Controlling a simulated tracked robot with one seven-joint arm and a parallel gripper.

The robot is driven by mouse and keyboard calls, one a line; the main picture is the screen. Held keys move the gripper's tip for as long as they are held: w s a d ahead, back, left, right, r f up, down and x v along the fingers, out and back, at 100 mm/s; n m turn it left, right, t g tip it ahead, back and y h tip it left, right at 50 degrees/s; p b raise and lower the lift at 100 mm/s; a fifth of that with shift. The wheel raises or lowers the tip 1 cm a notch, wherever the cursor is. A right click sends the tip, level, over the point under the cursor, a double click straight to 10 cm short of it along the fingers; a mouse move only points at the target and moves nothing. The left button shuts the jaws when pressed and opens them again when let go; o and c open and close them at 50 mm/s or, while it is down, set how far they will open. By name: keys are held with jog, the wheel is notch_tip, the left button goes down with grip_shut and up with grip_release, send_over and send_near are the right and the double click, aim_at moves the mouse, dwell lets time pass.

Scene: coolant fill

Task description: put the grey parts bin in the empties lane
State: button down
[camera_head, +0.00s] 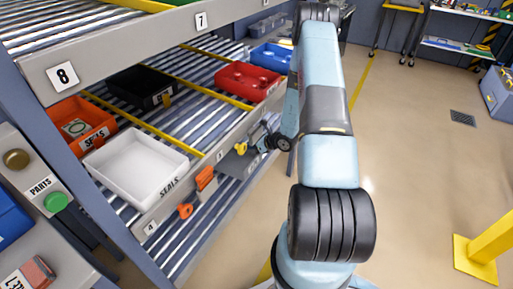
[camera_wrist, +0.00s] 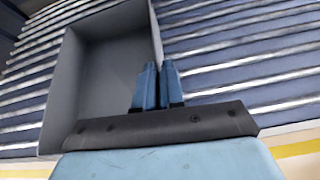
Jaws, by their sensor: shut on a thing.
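The grey parts bin (camera_wrist: 62,90) fills the left of the wrist view, open and looking empty, over metal rollers. My gripper (camera_wrist: 159,66) is shut on the bin's right wall, one blue finger on each side of it. In the head view, my gripper (camera_head: 262,140) reaches into the rack's front below the upper lanes. The bin is mostly hidden there; a grey shape (camera_head: 240,163) beside the gripper may be part of it. I cannot read an empties label in either view; a lower roller lane (camera_head: 190,240) shows under the front rail.
Orange clips hang on the front rail. Open floor lies right; a yellow post (camera_head: 485,245) stands there.

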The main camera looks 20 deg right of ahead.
aim_at(249, 153)
jog(key=shift+w+a+f, duration=0.2)
jog(key=shift+w+a, duration=0.3)
jog(key=shift+w, duration=0.15)
jog(key=shift+s+d+f, duration=0.1)
jog(key=shift+s+f, duration=0.05)
jog(key=shift+f, duration=1.1)
jog(key=c, duration=1.2)
grip_release()
jog(key=shift+o, duration=0.2)
jog(key=shift+r, duration=3.5)
